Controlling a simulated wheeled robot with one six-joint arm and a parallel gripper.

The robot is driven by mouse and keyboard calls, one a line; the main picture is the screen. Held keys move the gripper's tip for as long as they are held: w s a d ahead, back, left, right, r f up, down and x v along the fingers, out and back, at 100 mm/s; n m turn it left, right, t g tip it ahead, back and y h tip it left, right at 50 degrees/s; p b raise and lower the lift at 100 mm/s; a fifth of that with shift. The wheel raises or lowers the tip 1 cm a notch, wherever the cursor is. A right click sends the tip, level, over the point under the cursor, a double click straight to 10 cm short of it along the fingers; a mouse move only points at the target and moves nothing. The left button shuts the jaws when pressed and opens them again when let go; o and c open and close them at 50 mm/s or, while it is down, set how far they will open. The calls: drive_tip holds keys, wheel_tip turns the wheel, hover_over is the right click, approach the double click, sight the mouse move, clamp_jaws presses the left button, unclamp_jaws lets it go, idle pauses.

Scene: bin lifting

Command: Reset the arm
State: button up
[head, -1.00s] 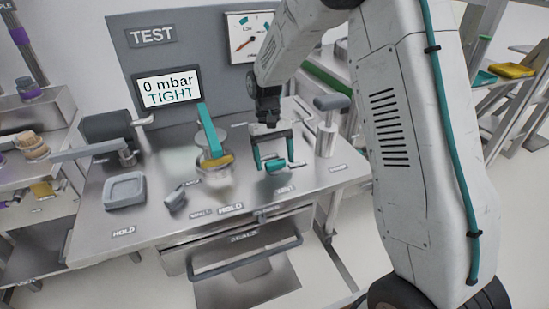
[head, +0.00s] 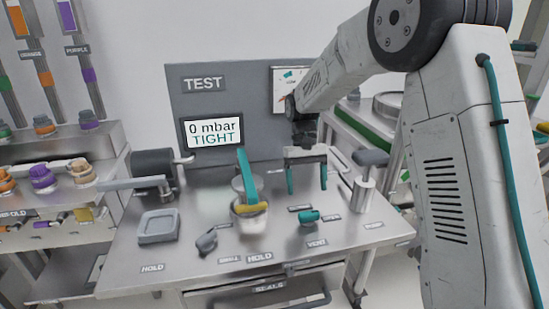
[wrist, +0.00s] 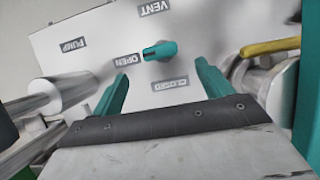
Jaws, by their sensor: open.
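My gripper (head: 306,178) is open and empty, with its two teal fingers pointing down above the back right of the steel test bench (head: 185,262). A teal vent knob (head: 309,217) sits on the bench in front of and below the fingers. In the wrist view the knob (wrist: 160,51) lies beyond the fingertips, apart from them, with its pointed end toward the OPEN label (wrist: 128,60). My arm comes in from the right side of the head view.
A clear pot with a yellow-handled clamp and teal lever (head: 247,190) stands left of my gripper. A pump handle (head: 368,172) stands to its right. A grey square tray (head: 159,226) is at the bench's left. A screen (head: 213,133) reads 0 mbar TIGHT.

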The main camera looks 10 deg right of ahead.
drive_tip(key=shift+s+d+f, duration=0.1)
drive_tip(key=shift+s+f, duration=0.25)
drive_tip(key=shift+s, duration=0.2)
drive_tip(key=shift+s+f, duration=0.3)
drive_tip(key=shift+s, duration=0.25)
drive_tip(key=s+r+t, duration=0.2)
drive_tip(key=s+r, duration=0.2)
drive_tip(key=s, duration=0.6)
drive_tip(key=s+d+r+t, duration=0.1)
drive_tip(key=s+r, duration=0.4)
drive_tip(key=s, duration=0.6)
drive_tip(key=s+d+r+t, duration=0.1)
drive_tip(key=s+r, duration=0.3)
drive_tip(key=s, duration=0.6)
drive_tip(key=shift+s+d+r+t, duration=0.25)
drive_tip(key=shift+s+t, duration=0.15)
drive_tip(key=shift+t, duration=0.5)
